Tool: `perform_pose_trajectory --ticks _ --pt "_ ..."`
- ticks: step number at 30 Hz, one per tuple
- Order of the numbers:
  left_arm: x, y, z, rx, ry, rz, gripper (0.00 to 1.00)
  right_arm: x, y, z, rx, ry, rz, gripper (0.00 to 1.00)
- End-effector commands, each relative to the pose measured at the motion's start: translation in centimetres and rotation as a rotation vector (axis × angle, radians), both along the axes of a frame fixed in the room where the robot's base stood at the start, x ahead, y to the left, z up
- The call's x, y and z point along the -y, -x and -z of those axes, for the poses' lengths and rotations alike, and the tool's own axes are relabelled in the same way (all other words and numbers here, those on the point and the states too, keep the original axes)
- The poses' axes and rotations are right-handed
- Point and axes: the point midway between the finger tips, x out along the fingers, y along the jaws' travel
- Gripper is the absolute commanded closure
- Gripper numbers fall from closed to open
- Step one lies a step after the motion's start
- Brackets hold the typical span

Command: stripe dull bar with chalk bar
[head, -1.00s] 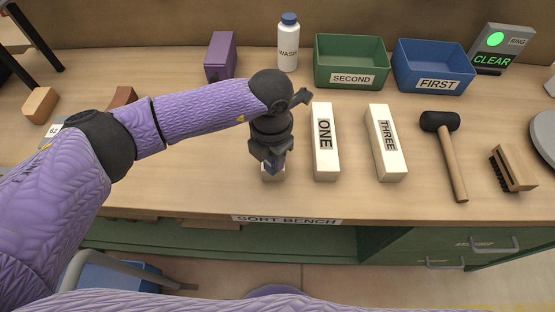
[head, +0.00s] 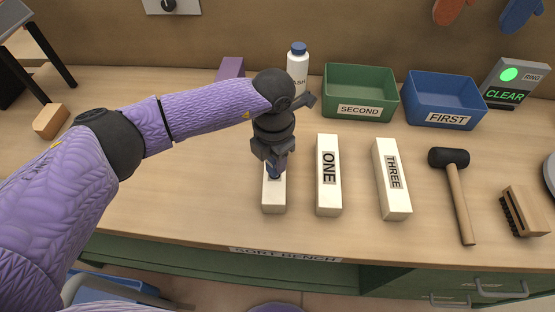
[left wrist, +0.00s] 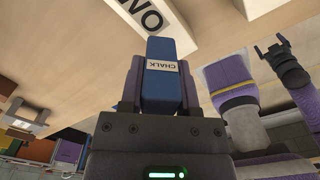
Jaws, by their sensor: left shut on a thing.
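My left gripper (head: 275,172) is shut on the blue chalk bar (left wrist: 163,78), whose label reads CHALK in the left wrist view. In the head view only a small blue part of the chalk bar (head: 276,170) shows, over a white bar (head: 273,198). Which bar is dull does not show. My right gripper (left wrist: 271,46) appears open and empty in the left wrist view.
A green bin SECOND (head: 360,110) and a blue bin FIRST (head: 440,120) stand at the back. A mallet (head: 458,190) and a brush (head: 525,210) lie right. A WASH bottle (head: 298,68), purple box (head: 231,68) and CLEAR display (head: 512,85) stand behind. A wooden block (head: 50,120) lies left.

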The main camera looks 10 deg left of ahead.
Motion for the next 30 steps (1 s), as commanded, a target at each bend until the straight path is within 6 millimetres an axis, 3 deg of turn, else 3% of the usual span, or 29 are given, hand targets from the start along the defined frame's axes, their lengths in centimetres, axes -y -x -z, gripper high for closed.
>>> perform_pose_trajectory --ticks 13,30 --pt "-1.0 -0.8 -4.1 0.001 0.000 -0.005 1.00 -0.2 -0.3 -2.6 0.006 -0.003 0.004 0.00" --pt "-1.1 -0.8 -4.3 0.000 0.000 -0.006 1.00 -0.3 -0.4 -2.6 0.009 -0.003 0.001 0.00"
